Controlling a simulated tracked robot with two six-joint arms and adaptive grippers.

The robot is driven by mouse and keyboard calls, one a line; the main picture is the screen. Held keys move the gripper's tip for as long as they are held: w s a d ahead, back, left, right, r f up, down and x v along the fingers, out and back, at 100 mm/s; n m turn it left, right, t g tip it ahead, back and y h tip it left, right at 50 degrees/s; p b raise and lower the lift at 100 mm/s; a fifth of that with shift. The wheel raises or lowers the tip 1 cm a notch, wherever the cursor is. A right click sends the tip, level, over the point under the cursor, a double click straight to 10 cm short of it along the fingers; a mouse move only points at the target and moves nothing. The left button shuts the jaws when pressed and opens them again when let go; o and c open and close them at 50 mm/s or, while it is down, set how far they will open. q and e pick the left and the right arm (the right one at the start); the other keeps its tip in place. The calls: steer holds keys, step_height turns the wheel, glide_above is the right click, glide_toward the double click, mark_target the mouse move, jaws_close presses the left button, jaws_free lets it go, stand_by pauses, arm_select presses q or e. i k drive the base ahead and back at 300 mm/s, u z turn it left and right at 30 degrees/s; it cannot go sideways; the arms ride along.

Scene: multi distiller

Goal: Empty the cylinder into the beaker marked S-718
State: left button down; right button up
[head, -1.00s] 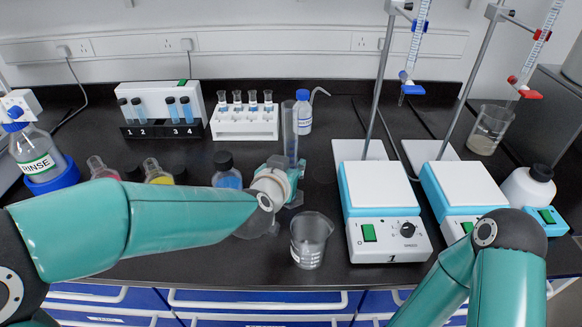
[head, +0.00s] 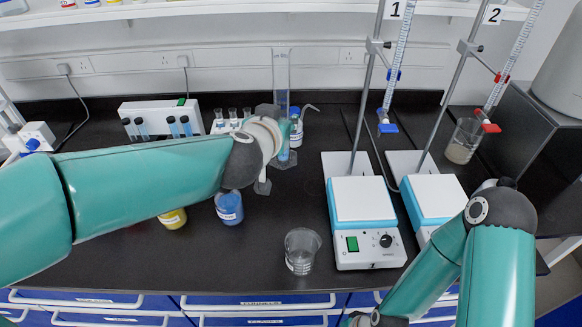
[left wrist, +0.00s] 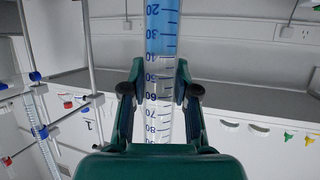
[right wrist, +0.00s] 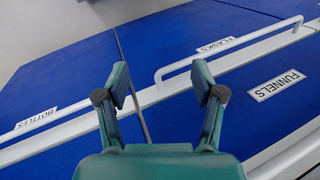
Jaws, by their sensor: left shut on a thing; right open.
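A tall clear graduated cylinder (head: 281,75) stands upright in my left gripper (head: 284,132), its base apparently off the bench. Blue liquid shows in its lower part. The left wrist view shows the cylinder (left wrist: 161,40) between the fingers of the left gripper (left wrist: 166,88), with blue liquid and scale marks. A small empty-looking glass beaker (head: 302,251) stands on the bench near the front edge, in front of and right of the gripper. Its white label is too small to read. My right gripper (right wrist: 160,85) is open and empty, facing the blue drawers.
Hotplate 1 (head: 362,200) stands right of the beaker, with hotplate 2 (head: 430,200) beyond; both have burette stands. Another beaker (head: 464,142) with cloudy contents is at the back right. Blue (head: 229,208) and yellow (head: 173,218) bottles stand under my left arm. Vial racks (head: 160,115) are behind.

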mark_target(302, 245)
steer(key=k, duration=1)
